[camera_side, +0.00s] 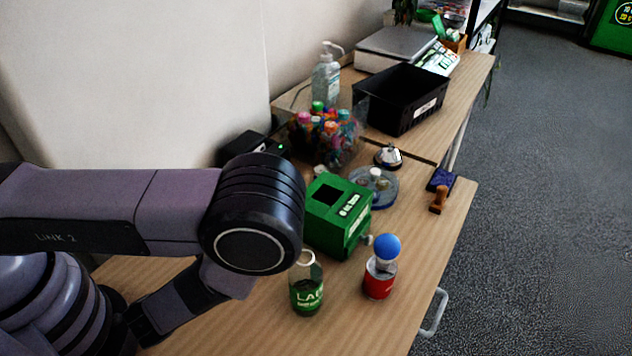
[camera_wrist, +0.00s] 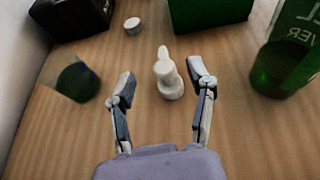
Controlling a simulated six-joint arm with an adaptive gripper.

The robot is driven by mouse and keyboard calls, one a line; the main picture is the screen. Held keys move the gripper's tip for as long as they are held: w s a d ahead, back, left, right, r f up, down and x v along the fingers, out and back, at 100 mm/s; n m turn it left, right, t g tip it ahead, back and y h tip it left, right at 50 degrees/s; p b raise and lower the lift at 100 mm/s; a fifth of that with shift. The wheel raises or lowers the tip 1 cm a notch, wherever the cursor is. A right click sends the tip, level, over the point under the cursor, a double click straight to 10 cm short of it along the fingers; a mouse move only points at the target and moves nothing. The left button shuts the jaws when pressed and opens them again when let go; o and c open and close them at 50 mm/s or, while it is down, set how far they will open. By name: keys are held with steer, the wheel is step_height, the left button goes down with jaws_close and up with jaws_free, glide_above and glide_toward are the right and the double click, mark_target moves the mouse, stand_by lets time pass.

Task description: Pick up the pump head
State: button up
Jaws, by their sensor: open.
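The white pump head (camera_wrist: 168,82) stands on the wooden table in the wrist view, its narrow spout end pointing up the picture. My gripper (camera_wrist: 161,76) is open, with one finger on each side of the pump head and visible gaps to both. I cannot tell how high the fingertips are above the table. In the side view my arm hides both the gripper and this pump head.
A green-labelled bottle (camera_side: 306,288) stands on the table; the wrist view shows a green bottle close at right (camera_wrist: 285,70). A green box (camera_side: 342,218), a black box (camera_wrist: 70,14), a small white cap (camera_wrist: 132,25) and a dark green cup-like object (camera_wrist: 76,79) surround the spot.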

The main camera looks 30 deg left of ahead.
steer(key=shift+s+d+f, duration=0.1)
steer(key=shift+f, duration=0.4)
steer(key=shift+w+f, duration=0.15)
steer(key=shift+w, duration=0.15)
steer(key=x, duration=0.6)
steer(key=shift+w+f, duration=0.15)
steer(key=shift+w, duration=0.1)
steer(key=c, duration=0.9)
